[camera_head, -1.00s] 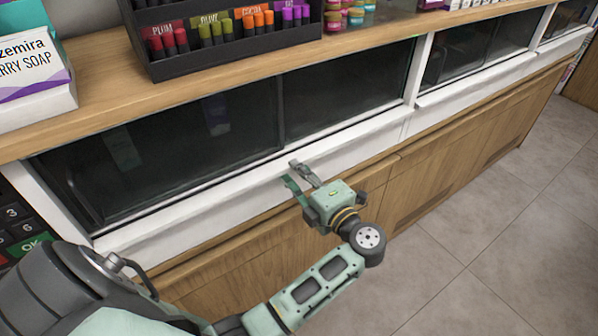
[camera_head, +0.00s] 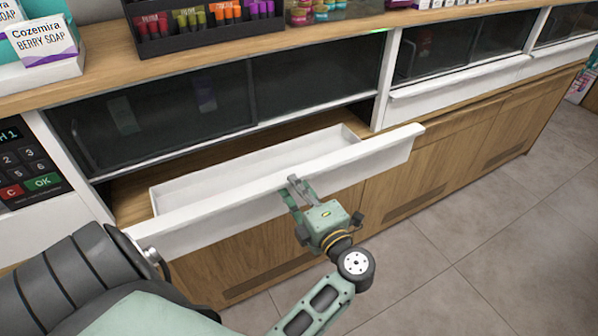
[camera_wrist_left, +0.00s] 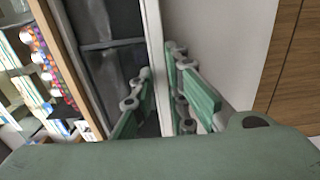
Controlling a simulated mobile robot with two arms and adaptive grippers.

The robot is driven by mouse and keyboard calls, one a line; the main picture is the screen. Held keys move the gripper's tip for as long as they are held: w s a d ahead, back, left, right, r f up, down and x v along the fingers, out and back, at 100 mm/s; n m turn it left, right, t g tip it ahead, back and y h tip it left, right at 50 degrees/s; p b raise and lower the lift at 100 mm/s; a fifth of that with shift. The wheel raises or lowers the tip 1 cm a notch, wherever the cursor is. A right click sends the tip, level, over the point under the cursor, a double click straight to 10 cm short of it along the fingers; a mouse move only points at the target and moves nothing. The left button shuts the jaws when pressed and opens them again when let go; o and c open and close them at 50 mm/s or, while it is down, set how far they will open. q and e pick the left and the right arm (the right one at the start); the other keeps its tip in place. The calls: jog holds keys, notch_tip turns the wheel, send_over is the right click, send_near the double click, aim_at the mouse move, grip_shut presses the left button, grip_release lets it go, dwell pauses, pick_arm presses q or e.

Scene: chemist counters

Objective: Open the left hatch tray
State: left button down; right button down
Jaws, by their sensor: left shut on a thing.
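The left hatch tray (camera_head: 255,172) is a shallow white drawer under the dark sliding panes. It stands pulled out from the counter, and its inside shows. My left gripper (camera_head: 297,186) is at the middle of the tray's white front panel (camera_head: 375,152), shut on its upper edge. In the left wrist view the two green fingers (camera_wrist_left: 166,105) sit on either side of the white panel edge (camera_wrist_left: 152,60). My right gripper does not show.
A second white tray front (camera_head: 460,87) to the right is closed. Wooden cabinet doors (camera_head: 440,150) are below. A keypad (camera_head: 28,165) is at the left. Lip balm displays (camera_head: 205,25) and soap boxes (camera_head: 45,45) stand on the counter. The grey floor (camera_head: 500,240) at right is clear.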

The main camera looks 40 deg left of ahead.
pick_arm(q)
jog(key=shift+s+d, duration=0.1)
jog(key=shift+d, duration=0.25)
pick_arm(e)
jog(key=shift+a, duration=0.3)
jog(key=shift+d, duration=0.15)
pick_arm(q)
jog(key=c, duration=1.7)
grip_release()
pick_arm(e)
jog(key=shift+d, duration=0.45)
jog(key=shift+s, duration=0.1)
pick_arm(q)
jog(key=shift+a, duration=0.1)
